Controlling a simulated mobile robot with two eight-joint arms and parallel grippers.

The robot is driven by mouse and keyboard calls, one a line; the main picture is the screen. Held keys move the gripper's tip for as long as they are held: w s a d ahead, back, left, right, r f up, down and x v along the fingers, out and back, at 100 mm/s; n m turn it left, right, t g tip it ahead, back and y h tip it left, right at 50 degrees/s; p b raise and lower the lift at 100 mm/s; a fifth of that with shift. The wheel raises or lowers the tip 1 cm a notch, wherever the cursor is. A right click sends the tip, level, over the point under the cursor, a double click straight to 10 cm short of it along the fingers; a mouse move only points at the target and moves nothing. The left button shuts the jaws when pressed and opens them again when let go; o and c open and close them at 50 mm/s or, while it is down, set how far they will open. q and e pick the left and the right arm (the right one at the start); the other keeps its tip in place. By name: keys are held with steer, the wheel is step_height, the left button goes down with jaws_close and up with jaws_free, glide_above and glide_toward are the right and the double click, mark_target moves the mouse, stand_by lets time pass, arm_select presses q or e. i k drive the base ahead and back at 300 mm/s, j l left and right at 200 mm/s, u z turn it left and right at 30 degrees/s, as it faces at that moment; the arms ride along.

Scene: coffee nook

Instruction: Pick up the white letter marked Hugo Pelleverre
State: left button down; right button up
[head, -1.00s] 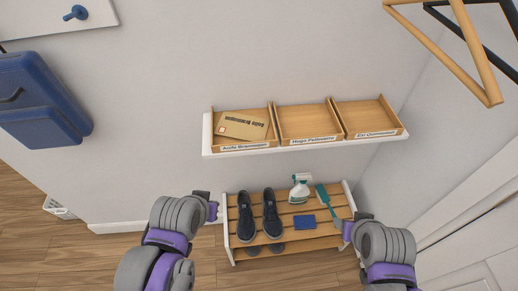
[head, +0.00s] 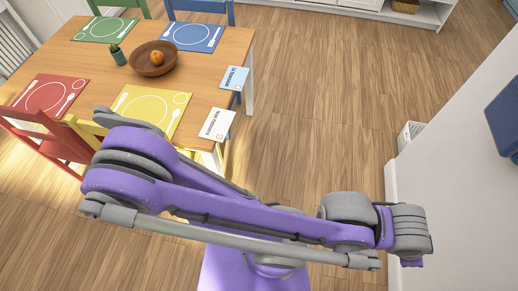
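A white letter (head: 216,124) lies flat at the right edge of the wooden table (head: 200,67), beside the yellow placemat. It bears dark writing and a small red mark; the writing is upside down and too small to read surely. A light blue letter (head: 235,78) lies farther back along the same edge. One purple and grey arm of mine crosses the lower part of the view, nearer than the table. Its gripper does not show, and neither does my other gripper.
Red, yellow, green and blue chairs surround the table. A brown bowl with orange fruit (head: 154,58) and a small potted plant (head: 118,54) stand on it. Wooden floor is clear right of the table.

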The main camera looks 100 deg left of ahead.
mark_target(216, 127)
steer(key=k+j+u, duration=0.1)
steer(key=u, duration=2.75)
